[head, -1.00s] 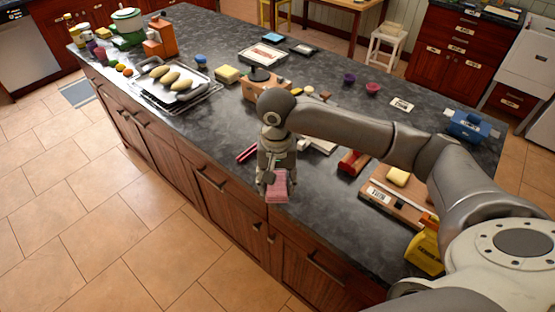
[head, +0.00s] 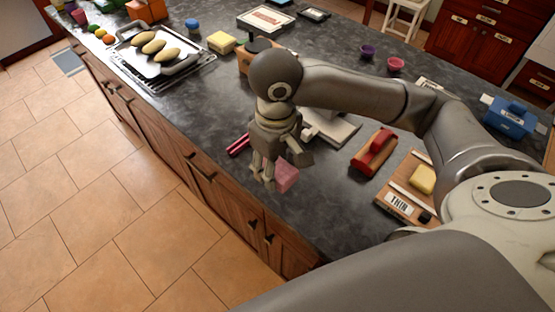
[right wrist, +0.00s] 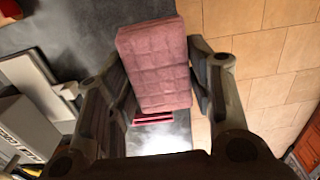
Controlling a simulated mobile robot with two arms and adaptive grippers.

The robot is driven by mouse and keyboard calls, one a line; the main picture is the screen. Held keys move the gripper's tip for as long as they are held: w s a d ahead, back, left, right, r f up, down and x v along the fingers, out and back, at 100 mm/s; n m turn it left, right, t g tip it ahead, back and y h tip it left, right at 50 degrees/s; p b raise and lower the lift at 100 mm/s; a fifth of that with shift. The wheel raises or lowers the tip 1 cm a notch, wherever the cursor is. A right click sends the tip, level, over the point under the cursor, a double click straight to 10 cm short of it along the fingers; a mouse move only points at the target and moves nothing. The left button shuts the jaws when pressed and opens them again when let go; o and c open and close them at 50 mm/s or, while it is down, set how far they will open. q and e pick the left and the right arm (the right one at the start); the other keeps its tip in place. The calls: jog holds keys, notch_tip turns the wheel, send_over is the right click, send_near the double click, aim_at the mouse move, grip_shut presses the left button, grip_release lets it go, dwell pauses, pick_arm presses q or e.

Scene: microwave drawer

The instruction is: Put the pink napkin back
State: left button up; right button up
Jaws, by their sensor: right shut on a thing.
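The pink napkin (head: 287,176) is a folded, quilted block. My right gripper (head: 277,172) is shut on it near the counter's front edge. In the right wrist view the napkin (right wrist: 155,68) sits between the two fingers of the right gripper (right wrist: 160,80), with its broad face towards the camera. In that view it lies across the line between dark counter and tiled floor. The head view does not show clearly how high it is above the counter (head: 320,215). My left gripper is not in view.
A tray with several oval loaves (head: 160,58) stands at the far left. Tiled floor lies in front.

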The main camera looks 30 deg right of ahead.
jog(key=w+d+f, duration=0.1)
jog(key=w+f, duration=0.1)
jog(key=w+d+f, duration=0.1)
jog(key=w+f, duration=0.1)
jog(key=w+d+f, duration=0.1)
jog(key=w+f, duration=0.1)
jog(key=shift+w+d+p, duration=0.15)
jog(key=shift+d+p, duration=0.2)
jog(key=shift+p, duration=0.05)
jog(key=shift+w+d+f, duration=0.2)
jog(key=shift+w+f, duration=0.1)
jog(key=shift+f, duration=0.2)
notch_tip(320, 180, down, 4)
jog(key=shift+w+d+r+p, duration=0.15)
jog(key=shift+r+p, duration=0.1)
jog(key=shift+p, duration=0.4)
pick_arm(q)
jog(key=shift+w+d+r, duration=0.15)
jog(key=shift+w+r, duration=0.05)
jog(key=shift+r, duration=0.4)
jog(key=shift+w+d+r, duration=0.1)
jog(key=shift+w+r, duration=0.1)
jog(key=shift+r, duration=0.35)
pick_arm(e)
jog(key=o, duration=1)
jog(key=shift+f, duration=0.15)
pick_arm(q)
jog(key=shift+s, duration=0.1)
